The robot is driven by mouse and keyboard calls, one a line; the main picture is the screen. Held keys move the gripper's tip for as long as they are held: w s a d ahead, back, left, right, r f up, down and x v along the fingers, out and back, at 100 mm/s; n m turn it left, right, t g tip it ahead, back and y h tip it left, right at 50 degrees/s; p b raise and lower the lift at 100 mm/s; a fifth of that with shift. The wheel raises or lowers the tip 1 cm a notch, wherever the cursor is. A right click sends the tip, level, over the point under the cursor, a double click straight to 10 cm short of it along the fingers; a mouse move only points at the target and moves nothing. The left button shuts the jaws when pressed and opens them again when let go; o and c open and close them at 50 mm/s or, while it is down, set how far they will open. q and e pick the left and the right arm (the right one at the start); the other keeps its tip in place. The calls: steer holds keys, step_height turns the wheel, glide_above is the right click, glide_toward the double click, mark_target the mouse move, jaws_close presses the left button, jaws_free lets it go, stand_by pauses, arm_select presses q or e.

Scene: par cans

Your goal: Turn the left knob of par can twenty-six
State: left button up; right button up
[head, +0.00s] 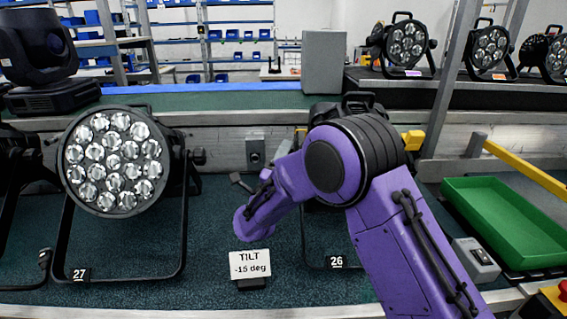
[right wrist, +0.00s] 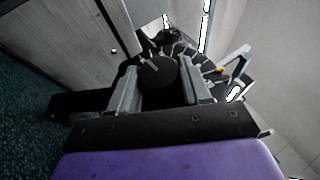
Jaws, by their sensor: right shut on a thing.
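Par can twenty-six (head: 360,101) is mostly hidden behind my purple right arm in the head view. Its black top and part of its stand show, with the label 26 (head: 337,261) at the foot. In the right wrist view, the two grey fingers of my right gripper (right wrist: 158,72) stand on either side of a round black knob (right wrist: 160,84) and are shut on it. The fingers are hidden in the head view, so I cannot see there which side of the can they hold. My left gripper is not in view.
A sign (head: 250,264) reading TILT -15 deg stands left of label 26. Par can twenty-seven (head: 113,163) stands at the left. A green tray (head: 507,222) and a yellow bar (head: 527,170) are at the right. More lamps (head: 407,43) stand on the shelf behind.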

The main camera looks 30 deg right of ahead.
steer(key=shift+d+f, duration=0.1)
steer(key=shift+f, duration=0.05)
steer(key=o, duration=1.1)
steer(key=shift+s, duration=0.1)
steer(key=shift+c, duration=0.2)
